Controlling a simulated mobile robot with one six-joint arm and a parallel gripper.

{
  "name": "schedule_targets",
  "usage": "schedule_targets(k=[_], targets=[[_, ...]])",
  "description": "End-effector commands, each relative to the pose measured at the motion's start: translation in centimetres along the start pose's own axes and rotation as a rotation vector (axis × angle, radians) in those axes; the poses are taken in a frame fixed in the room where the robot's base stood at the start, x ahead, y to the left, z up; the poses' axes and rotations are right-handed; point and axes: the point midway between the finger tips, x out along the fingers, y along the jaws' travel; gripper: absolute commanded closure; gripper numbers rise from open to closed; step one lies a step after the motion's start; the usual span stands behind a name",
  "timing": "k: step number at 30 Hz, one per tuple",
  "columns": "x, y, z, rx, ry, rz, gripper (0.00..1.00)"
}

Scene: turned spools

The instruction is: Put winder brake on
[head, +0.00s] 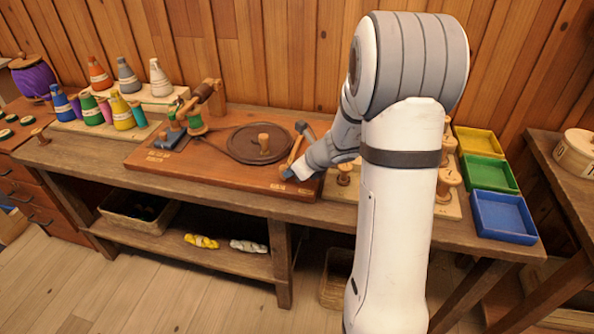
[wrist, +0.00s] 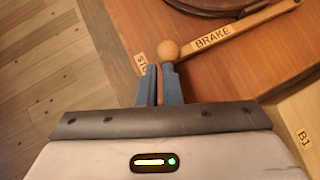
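The winder brake is a wooden lever marked BRAKE (wrist: 225,34) with a round ball knob (wrist: 168,50) at its end. In the head view the lever (head: 297,146) stands at the right of the winder board (head: 225,185), beside the dark wheel (head: 258,144). My gripper (wrist: 159,70) has its two blue-grey fingers close together, with only a thin gap and nothing seen between them. The fingertips are right by the knob, which shows just beyond the right finger; I cannot tell if they touch. In the head view my gripper (head: 288,174) is low at the board's front right.
A label starting STO (wrist: 141,63) is partly hidden by the left finger. A B1 label (wrist: 303,135) marks the pale board at right. Thread cones (head: 122,112) stand at left. Yellow, green and blue trays (head: 503,232) lie at right. A green-threaded spool (head: 195,122) sits on the winder.

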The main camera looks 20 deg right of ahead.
Motion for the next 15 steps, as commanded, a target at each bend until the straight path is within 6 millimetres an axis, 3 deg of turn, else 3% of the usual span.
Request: schedule_targets(k=[2, 8, 15], targets=[[-0.3, 0.1, 0.4, -0.007, -0.012, 0.006, 1.00], [-2.4, 0.0, -1.7, -0.004, -0.008, 0.004, 1.00], [-8.2, 0.3, -1.8, -0.006, -0.006, 0.002, 1.00]])
